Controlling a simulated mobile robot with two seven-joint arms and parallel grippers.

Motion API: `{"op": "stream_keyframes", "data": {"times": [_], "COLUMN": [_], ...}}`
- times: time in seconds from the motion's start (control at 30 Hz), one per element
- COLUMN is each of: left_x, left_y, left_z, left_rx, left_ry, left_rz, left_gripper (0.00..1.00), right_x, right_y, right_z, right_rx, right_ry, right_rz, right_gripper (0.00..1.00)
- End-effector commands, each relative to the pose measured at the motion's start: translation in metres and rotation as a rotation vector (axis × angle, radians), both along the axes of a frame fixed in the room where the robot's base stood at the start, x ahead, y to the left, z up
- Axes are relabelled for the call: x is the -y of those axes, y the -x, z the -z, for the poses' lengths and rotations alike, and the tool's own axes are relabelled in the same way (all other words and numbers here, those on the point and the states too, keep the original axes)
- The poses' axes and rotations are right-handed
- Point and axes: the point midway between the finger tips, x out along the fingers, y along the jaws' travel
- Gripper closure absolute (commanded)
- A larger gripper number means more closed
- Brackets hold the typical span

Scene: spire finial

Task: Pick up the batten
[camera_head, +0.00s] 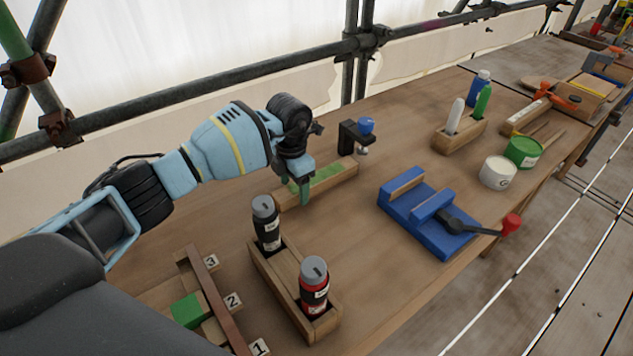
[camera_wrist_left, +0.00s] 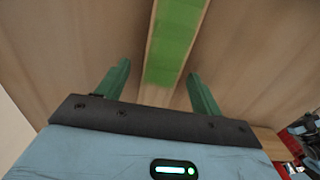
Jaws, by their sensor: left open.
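The batten (camera_head: 332,180) is a pale wooden strip with a green patch on top. It lies on the wooden bench near the back, beside a black clamp. My left gripper (camera_head: 300,192) is pointed down over the batten's near-left end, and its green fingers are open. In the left wrist view the batten (camera_wrist_left: 172,45) runs away between the two spread fingers (camera_wrist_left: 157,74), with clear gaps on both sides. Nothing is held. My right gripper is not in view.
A wooden holder (camera_head: 268,272) with black and red bottles stands in front of the batten. The black clamp (camera_head: 347,137) with a blue knob is at its far end. A blue fixture (camera_head: 400,208) is to the right. Numbered slots (camera_head: 228,300) are front left. Scaffold tubes run behind the bench.

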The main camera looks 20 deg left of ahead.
Motion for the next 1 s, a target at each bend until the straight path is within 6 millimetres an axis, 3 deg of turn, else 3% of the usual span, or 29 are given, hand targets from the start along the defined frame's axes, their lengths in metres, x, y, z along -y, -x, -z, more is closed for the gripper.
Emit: {"op": "stream_keyframes", "data": {"times": [0.3, 0.7, 0.77, 1.0], "left_x": [0.0005, 0.0004, 0.0005, 0.0003], "left_y": [0.0000, 0.0000, -0.0003, -0.0004], "left_z": [0.0060, 0.0058, 0.0053, 0.0035], "left_rx": [0.001, 0.000, 0.002, 0.002], "left_ry": [0.001, 0.000, 0.001, 0.001], "left_rz": [0.001, 0.001, 0.001, 0.001], "left_gripper": [0.34, 0.86, 0.91, 0.91], "right_x": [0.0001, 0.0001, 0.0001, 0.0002], "right_y": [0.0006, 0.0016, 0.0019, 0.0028], "right_z": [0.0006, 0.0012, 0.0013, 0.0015], "right_rx": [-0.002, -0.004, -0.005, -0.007], "right_ry": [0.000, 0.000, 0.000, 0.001], "right_rz": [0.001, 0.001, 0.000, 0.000], "right_gripper": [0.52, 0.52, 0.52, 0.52]}}
